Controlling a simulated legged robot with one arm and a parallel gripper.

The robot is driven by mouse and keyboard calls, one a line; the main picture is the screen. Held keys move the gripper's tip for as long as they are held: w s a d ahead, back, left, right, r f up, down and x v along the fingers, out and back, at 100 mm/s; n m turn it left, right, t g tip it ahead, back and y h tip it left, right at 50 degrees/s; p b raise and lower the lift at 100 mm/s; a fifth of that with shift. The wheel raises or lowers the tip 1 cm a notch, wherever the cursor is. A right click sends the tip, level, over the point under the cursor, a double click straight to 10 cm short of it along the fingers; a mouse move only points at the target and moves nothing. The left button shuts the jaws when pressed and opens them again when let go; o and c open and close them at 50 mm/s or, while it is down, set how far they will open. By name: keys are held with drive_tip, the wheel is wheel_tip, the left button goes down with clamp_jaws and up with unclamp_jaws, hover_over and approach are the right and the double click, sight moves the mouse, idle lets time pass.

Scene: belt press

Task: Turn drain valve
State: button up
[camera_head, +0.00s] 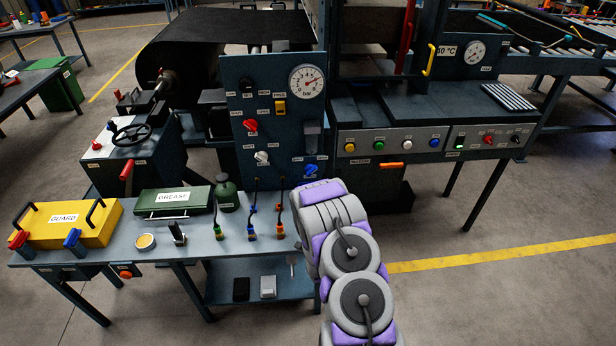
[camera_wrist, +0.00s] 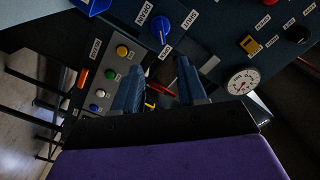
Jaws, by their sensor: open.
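The drain valve is a blue knob (camera_wrist: 161,28) on the dark panel, with a DRAIN label beside it in the wrist view. In the head view, the blue knob (camera_head: 311,171) is low on the right of the upright panel, just above my arm. My gripper (camera_wrist: 158,78) is open, its two dark blue fingers apart with nothing held between them. In the wrist view the knob appears above the fingertips, outside the gap. Whether a finger touches the panel cannot be told. In the head view, my arm hides the fingers.
The panel carries a pressure gauge (camera_head: 306,81), a red knob (camera_head: 250,126), a white knob (camera_head: 261,157) and a yellow switch (camera_head: 280,107). A bench below holds a yellow guard box (camera_head: 70,228), a green grease box (camera_head: 172,203) and several upright tools. A button console (camera_head: 433,142) stands right.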

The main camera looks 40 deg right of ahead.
sight(312, 174)
drive_tip(key=b+x, duration=0.3)
drive_tip(key=x, duration=1.4)
drive_tip(key=shift+w+b, duration=0.15)
drive_tip(key=shift+b, duration=0.15)
drive_tip(key=shift+c, duration=0.4)
drive_tip(key=shift+f, duration=0.1)
clamp_jaws()
